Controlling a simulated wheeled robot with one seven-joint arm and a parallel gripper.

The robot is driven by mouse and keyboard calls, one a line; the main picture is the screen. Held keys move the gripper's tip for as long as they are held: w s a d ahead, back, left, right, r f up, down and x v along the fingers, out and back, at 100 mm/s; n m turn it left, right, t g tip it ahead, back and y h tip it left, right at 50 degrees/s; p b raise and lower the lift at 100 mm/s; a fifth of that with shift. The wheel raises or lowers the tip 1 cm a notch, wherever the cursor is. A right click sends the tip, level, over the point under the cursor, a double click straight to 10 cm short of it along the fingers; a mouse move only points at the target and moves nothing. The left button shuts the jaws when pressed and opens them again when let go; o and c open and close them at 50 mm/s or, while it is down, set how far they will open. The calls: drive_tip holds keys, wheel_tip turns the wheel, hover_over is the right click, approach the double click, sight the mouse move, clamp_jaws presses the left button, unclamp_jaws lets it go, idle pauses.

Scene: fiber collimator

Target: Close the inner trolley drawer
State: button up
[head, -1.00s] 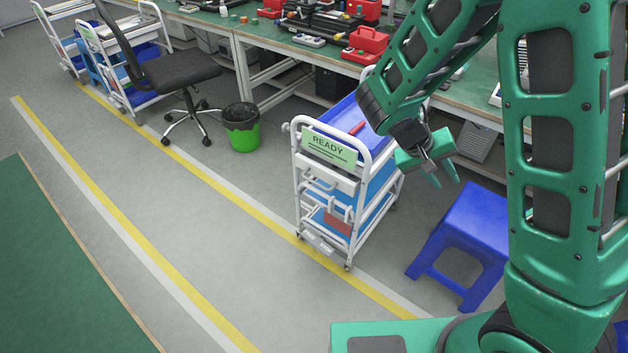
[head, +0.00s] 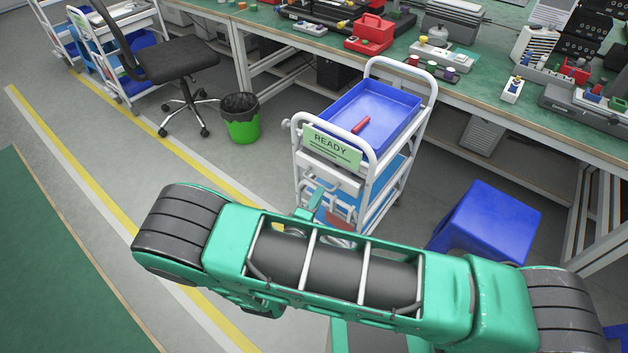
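A white trolley (head: 377,180) with a green READY sign (head: 331,147) stands in the middle of the head view. Its white drawer (head: 334,178) is just below the sign, at the trolley's front end. The drawer front appears to stick out a little from the frame, but how far is unclear. My gripper (head: 318,203) is low in front of that end, just below the drawer in the picture.
A blue tray (head: 372,108) with a red item (head: 361,124) tops the trolley. A blue stool (head: 485,222) stands at right, a workbench (head: 500,105) behind. A green bin (head: 240,118) and office chair (head: 175,65) stand left. Other trolleys (head: 100,50) are far left. The striped floor is clear.

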sight(317, 184)
drive_tip(key=shift+n+t+y, duration=0.6)
drive_tip(key=shift+n+y, duration=0.1)
drive_tip(key=shift+n, duration=0.1)
drive_tip(key=w+f, duration=0.1)
drive_tip(key=w, duration=0.2)
drive_tip(key=w+f, duration=0.1)
drive_tip(key=w, duration=0.2)
drive_tip(key=w+f, duration=0.2)
drive_tip(key=w, duration=0.1)
drive_tip(key=shift+w+d, duration=0.1)
drive_tip(key=shift+w, duration=0.15)
clamp_jaws()
